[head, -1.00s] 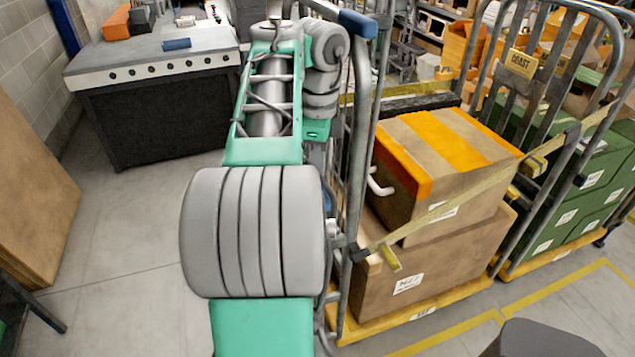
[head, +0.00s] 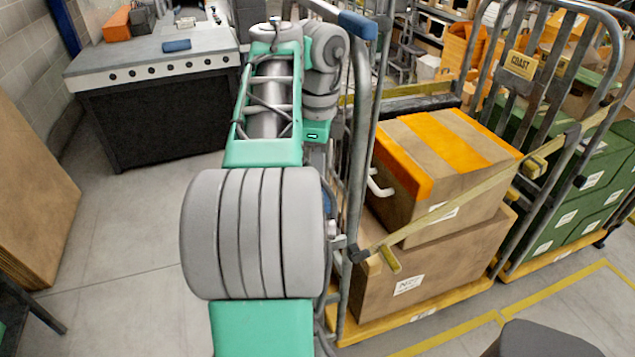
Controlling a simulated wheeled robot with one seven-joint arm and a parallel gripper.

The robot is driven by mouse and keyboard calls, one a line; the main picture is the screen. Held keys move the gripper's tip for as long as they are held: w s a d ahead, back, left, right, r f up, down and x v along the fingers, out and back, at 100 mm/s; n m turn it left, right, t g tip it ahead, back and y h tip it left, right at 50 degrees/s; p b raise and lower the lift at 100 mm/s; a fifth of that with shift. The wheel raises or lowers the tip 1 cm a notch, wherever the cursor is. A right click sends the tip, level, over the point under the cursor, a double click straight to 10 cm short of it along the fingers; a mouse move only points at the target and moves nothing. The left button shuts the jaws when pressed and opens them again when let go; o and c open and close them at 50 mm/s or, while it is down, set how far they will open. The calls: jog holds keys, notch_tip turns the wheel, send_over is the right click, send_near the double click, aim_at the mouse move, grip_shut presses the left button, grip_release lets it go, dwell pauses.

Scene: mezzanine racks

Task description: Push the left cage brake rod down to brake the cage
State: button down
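The left cage (head: 360,130) is a grey tube-frame roll cage on a yellow base, just right of my arm. A blue sleeve (head: 358,25) sits on its top bar. Small metal fittings (head: 336,242) show low on its left side, beside my arm. I cannot make out which part is the brake rod or whether it is up or down; my green and grey arm covers much of that side. My gripper is not visible; my arm's links fill the middle of the head view and its end is hidden.
The cage holds two stacked cartons (head: 440,165), with a yellow strap (head: 440,210) across. A cage with green crates (head: 590,185) stands at right. A grey-topped workbench (head: 150,55) stands back left, a brown board (head: 30,190) at far left. Floor between them is clear.

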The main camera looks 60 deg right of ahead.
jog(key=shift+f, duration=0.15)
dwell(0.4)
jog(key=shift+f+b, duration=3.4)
jog(key=shift+b, duration=0.2)
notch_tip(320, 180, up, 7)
jog(key=p, duration=0.7)
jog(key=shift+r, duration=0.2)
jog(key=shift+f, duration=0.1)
